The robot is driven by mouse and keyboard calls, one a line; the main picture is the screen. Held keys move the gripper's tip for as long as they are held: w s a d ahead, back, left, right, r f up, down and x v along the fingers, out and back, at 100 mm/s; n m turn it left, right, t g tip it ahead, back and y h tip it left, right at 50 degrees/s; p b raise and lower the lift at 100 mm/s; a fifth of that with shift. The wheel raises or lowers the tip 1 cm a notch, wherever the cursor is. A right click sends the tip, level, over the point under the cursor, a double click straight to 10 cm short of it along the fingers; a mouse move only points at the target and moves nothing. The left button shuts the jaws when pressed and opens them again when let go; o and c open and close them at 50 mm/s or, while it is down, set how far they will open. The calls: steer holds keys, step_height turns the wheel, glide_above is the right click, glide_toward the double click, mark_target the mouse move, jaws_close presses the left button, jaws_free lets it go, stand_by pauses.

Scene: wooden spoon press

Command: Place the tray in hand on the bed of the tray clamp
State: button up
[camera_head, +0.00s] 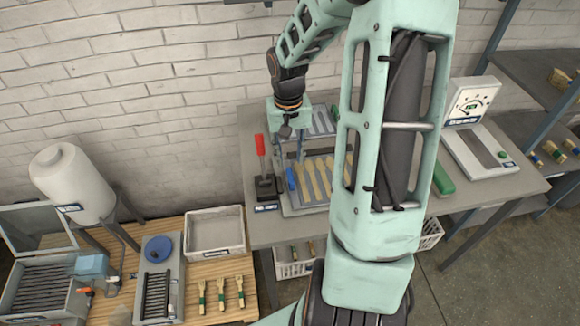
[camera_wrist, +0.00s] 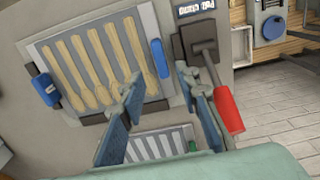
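A grey slotted tray (camera_wrist: 73,57) holding several wooden spoons (camera_wrist: 103,65) lies flat at the upper left of the wrist view. It also shows in the head view (camera_head: 303,204), partly hidden by my arm. Blue grips (camera_wrist: 46,88) and (camera_wrist: 159,58) stand at its two sides. The tray clamp has a red-handled lever (camera_wrist: 229,110) on a dark base beside the tray; the lever also shows in the head view (camera_head: 260,145). My gripper (camera_wrist: 158,78) is over the tray's near right part, its fingers apart with nothing seen gripped. Whether a fingertip touches the tray is unclear.
Another slotted grey tray (camera_wrist: 158,148) lies behind my fingers. A scale (camera_head: 480,150) and a green object (camera_head: 443,180) are at the right of the grey table. A wooden bench at lower left carries an empty bin (camera_head: 215,232), a blue-disc device (camera_head: 158,250) and several brushes.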

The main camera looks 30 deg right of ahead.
step_height(320, 180, up, 3)
steer(key=shift+r, duration=0.2)
stand_by(0.5)
